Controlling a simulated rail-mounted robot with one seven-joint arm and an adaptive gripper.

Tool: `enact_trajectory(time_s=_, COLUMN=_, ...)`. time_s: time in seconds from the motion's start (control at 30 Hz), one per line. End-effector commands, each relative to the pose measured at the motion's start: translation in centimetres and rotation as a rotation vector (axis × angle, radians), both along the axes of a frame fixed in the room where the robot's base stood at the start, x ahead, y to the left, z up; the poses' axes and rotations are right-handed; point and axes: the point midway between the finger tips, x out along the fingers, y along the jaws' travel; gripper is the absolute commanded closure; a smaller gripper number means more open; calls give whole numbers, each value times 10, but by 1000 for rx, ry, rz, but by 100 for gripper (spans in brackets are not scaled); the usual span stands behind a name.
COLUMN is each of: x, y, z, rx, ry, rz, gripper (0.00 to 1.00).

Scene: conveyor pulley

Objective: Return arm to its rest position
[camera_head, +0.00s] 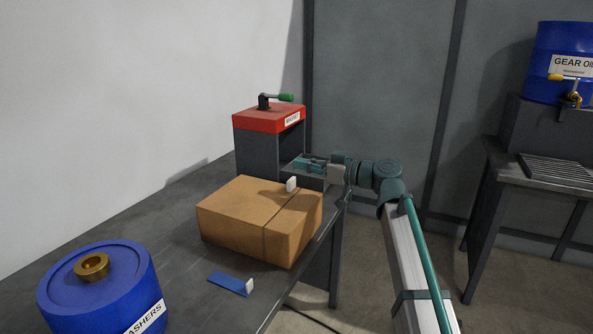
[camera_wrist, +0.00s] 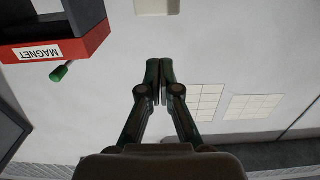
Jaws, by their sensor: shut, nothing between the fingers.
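My gripper (camera_head: 297,163) is at the end of my arm, reaching left over the far part of the dark table. In the wrist view my gripper (camera_wrist: 159,62) has its two fingertips together with nothing between them. In the head view it is close to the red-topped grey magnet unit (camera_head: 270,118), in front of its right side; I cannot tell whether they touch. The magnet unit (camera_wrist: 50,50) shows upside down at the upper left of the wrist view, with its green-tipped lever (camera_wrist: 62,71).
A cardboard box (camera_head: 245,215) with a white tab on top stands on the table (camera_head: 185,245), just nearer than my gripper. A blue washers drum (camera_head: 100,285) and a blue strip (camera_head: 228,283) are nearer. A gear oil drum (camera_head: 565,85) stands at the right. Floor between the tables is clear.

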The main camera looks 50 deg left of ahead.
Motion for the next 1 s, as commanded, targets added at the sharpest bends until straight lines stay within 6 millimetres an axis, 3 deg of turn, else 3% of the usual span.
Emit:
enact_trajectory(time_s=0.1, x=11, y=-26, z=-11, rx=0, ry=1, rz=-4, gripper=100)
enact_trajectory(time_s=0.3, x=25, y=-54, z=-22, rx=0, ry=1, rz=-1, gripper=100)
enact_trajectory(time_s=0.5, x=33, y=-69, z=-28, rx=0, ry=0, rz=-1, gripper=100)
enact_trajectory(time_s=0.77, x=33, y=-72, z=-30, rx=-43, ry=69, rz=4, gripper=100)
enact_trajectory(time_s=0.9, x=27, y=-81, z=-58, rx=-217, ry=158, rz=-16, gripper=100)
enact_trajectory(time_s=1.0, x=21, y=-98, z=-114, rx=-403, ry=225, rz=-62, gripper=100)
